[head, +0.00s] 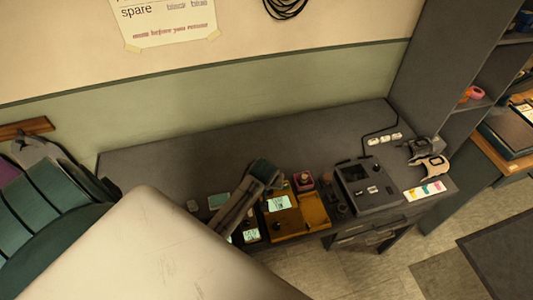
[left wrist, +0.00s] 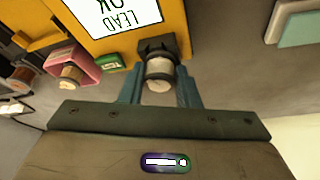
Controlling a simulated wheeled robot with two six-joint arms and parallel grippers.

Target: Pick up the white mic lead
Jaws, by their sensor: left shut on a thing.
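My left gripper (left wrist: 160,88) has its two teal fingers on either side of a short white plug (left wrist: 159,70) with a dark collar, and is shut on it. The collar meets the edge of the orange-yellow box (left wrist: 178,22), whose label reads "LEAD OK" upside down. I cannot tell how deep the plug sits. In the head view the same box (head: 313,209) stands on the desk, with my left gripper (head: 266,174) at its far left edge. The fingertips and plug are hidden there. My right gripper is not in view.
A dark console (head: 368,188) stands to the right on the desk (head: 160,165). Small white blocks (head: 384,139) lie behind it. The back left of the desk is clear.

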